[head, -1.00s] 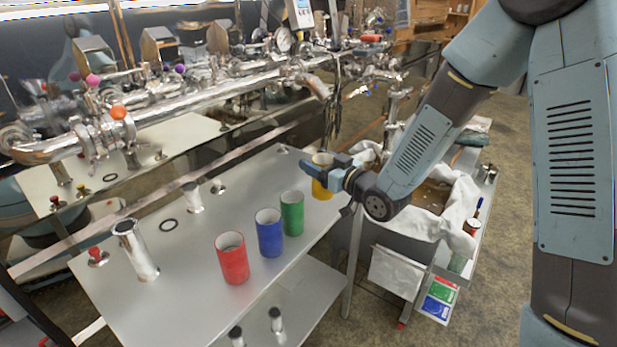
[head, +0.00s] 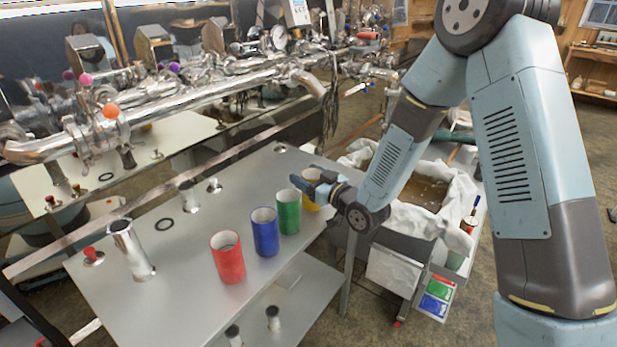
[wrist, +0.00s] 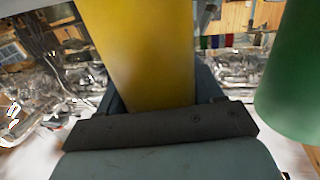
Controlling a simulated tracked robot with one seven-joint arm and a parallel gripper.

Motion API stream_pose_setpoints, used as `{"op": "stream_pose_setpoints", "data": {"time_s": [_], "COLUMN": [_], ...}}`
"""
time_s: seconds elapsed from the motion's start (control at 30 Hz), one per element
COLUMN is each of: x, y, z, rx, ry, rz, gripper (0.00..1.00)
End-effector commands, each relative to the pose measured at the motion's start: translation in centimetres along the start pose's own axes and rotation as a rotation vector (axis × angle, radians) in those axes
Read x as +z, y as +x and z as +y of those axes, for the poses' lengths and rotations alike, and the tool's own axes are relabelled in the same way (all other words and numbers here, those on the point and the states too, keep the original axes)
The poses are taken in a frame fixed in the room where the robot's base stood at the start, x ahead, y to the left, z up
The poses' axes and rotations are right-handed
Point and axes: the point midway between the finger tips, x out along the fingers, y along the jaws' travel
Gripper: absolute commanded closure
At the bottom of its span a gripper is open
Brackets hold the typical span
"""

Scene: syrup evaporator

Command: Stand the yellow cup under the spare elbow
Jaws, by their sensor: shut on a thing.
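The yellow cup (head: 309,204) is held in my gripper (head: 318,184) near the right edge of the grey metal table, just right of the green cup. My gripper hides much of it in the head view. In the wrist view the yellow cup (wrist: 143,50) fills the space between the fingers of my gripper (wrist: 160,97). I cannot tell whether its base touches the table. A shiny elbow (head: 312,84) bends down from the steel pipe above the table's far side; I cannot tell whether it is the spare one.
The green cup (head: 288,212), blue cup (head: 265,233) and red cup (head: 228,258) stand in a row along the table's front edge (head: 180,315). The green cup (wrist: 292,75) is close by in the wrist view. A steel tube (head: 133,252) stands at left. The table's middle is clear.

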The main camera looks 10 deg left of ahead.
Motion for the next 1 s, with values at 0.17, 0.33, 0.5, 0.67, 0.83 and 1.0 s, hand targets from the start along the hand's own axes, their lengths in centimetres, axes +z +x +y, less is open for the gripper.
{"op": "stream_pose_setpoints", "data": {"time_s": [0.17, 0.33, 0.5, 0.67, 0.83, 1.0], "x": [0.16, 0.38, 0.38, 0.39, 0.38, 0.4], "y": [0.01, 0.01, 0.01, 0.0, 0.01, -0.8], "z": [-0.02, -0.02, -0.02, -0.02, -0.04, -0.06], "rx": [0.0, -0.001, -0.001, -0.001, -0.001, -0.005], "ry": [0.0, 0.0, 0.0, 0.0, 0.0, 0.0], "rz": [0.0, 0.0, 0.0, 0.0, 0.0, -0.001], "gripper": [0.65, 0.29, 0.13, 0.08, 0.08, 0.08]}}
